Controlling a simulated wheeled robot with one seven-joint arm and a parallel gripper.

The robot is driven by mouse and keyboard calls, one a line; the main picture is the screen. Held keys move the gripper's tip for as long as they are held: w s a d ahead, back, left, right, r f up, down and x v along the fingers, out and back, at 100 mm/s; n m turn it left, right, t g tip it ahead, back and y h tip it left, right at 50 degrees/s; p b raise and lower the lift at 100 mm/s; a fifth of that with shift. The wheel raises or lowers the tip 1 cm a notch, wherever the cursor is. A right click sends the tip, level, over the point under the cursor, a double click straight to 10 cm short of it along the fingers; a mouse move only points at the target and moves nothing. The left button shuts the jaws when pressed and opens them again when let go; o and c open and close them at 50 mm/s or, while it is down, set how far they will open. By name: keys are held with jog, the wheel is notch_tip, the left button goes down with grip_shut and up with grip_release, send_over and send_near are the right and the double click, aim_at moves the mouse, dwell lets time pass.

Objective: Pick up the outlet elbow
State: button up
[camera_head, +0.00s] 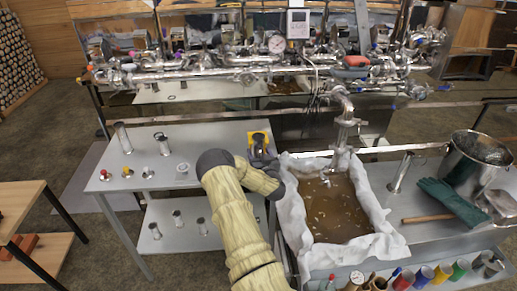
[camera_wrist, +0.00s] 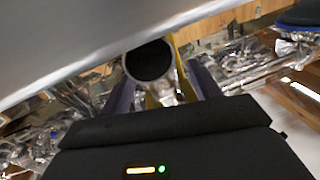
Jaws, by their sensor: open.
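In the wrist view a short metal pipe piece with a round dark mouth, seemingly the outlet elbow (camera_wrist: 150,62), sits between the two fingers of my gripper (camera_wrist: 160,92). The fingers are open, one on each side of it, and a gap seems to show on the right side. Whether either finger touches it I cannot tell. A yellow piece (camera_wrist: 176,68) shows right behind it. In the head view my gripper (camera_head: 259,152) is at the right end of the steel table, in front of a yellow holder (camera_head: 258,135). The elbow is mostly hidden there.
The steel table (camera_head: 140,150) bears several small metal fittings to the left. A cloth-lined pan (camera_head: 290,212) of brown liquid stands close on the right. Metal piping (camera_head: 190,72) runs behind. A bucket (camera_head: 475,165) and green gloves (camera_head: 455,203) lie at the far right.

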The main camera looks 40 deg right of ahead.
jog(key=shift+c, duration=0.4)
jog(key=c, duration=1)
jog(key=shift+b, duration=0.3)
jog(key=shift+c, duration=0.3)
jog(key=shift+s, duration=0.1)
jog(key=b+v, duration=0.3)
jog(key=v, duration=1.5)
jog(key=shift+r, duration=0.15)
